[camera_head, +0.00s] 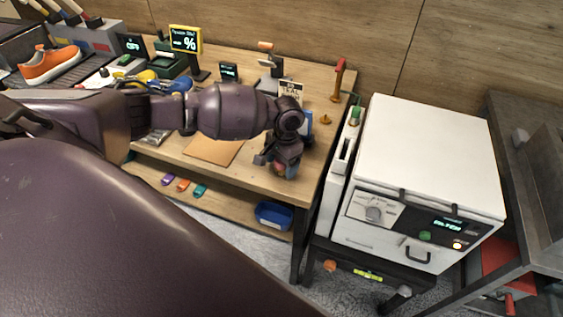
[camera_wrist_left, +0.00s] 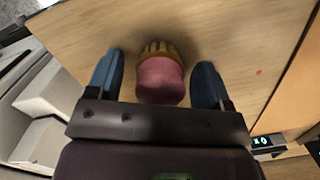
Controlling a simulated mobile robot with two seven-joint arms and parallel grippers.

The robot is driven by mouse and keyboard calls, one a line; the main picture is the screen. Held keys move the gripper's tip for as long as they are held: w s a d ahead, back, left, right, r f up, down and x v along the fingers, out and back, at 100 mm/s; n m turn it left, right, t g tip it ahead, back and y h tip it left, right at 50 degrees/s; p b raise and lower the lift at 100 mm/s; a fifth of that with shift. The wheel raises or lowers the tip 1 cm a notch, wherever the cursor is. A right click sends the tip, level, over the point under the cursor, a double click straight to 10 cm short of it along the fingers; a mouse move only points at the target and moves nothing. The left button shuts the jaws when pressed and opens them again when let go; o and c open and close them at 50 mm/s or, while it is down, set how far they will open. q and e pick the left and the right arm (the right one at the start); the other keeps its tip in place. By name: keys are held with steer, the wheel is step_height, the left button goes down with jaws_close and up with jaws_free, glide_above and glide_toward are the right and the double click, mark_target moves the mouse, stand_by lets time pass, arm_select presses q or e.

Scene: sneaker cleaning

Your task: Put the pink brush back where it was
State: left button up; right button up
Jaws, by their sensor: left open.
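The pink brush (camera_wrist_left: 160,82) shows in the left wrist view over a wooden surface, with tan bristles at its far end. My left gripper (camera_wrist_left: 158,70) is open, with one blue-grey finger on each side of the brush. A gap shows between the brush and each finger. In the head view my left gripper (camera_head: 277,163) hangs at the front right part of the wooden workbench (camera_head: 262,190). The brush cannot be made out clearly there, behind the gripper. My right gripper is not in view.
A white machine (camera_head: 430,150) stands right of the bench. A brown mat (camera_head: 212,150) lies on the bench beside my gripper. A blue bin (camera_head: 273,216) sits on the lower shelf. An orange sneaker (camera_head: 49,64) and a yellow-framed display (camera_head: 186,40) are at the back left.

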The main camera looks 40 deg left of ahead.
arm_select(q)
steer(key=r, duration=0.7)
steer(key=w+r, duration=0.1)
steer(key=r, duration=0.2)
steer(key=shift+w+d+r+p, duration=0.1)
steer(key=shift+d+r+p, duration=0.1)
steer(key=shift+p, duration=0.2)
steer(key=shift+r, duration=0.7)
steer(key=shift+w+r, duration=0.1)
steer(key=shift+r, duration=0.1)
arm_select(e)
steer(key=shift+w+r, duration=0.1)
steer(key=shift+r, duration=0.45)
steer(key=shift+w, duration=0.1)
